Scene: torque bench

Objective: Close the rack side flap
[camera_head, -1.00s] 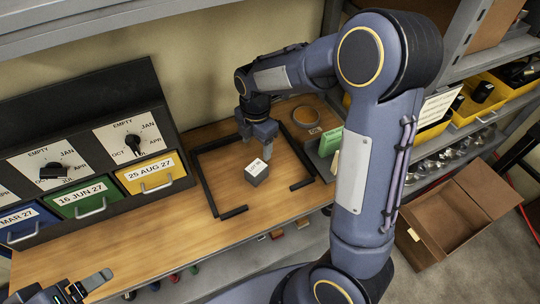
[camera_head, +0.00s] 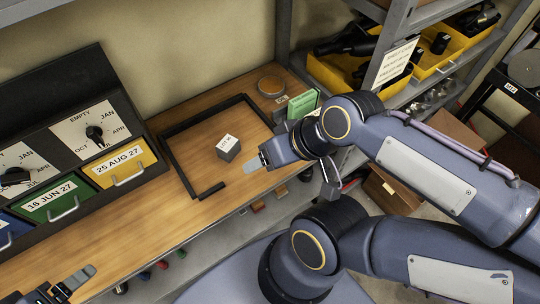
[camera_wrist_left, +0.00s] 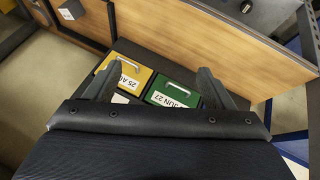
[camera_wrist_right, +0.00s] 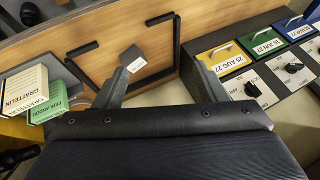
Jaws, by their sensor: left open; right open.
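I cannot make out the rack side flap for certain. The metal shelf rack (camera_head: 392,68) stands right of the bench; my right arm covers part of its lower area. A brown box-like piece (camera_head: 388,190) below it is mostly hidden by that arm. My right gripper (camera_head: 257,166) is open and empty by the bench's front right edge, close to the dark frame. In the right wrist view its parted fingers (camera_wrist_right: 163,85) show against the frame. My left gripper (camera_head: 66,285) is open at the lower left. In the left wrist view its spread fingers (camera_wrist_left: 150,85) are empty, towards the drawers.
A grey labelled cube (camera_head: 228,147) sits inside the dark frame (camera_head: 168,158) on the wooden bench (camera_head: 125,225). Labelled drawers (camera_head: 118,166) are at left. Yellow bins (camera_head: 436,68) fill the rack.

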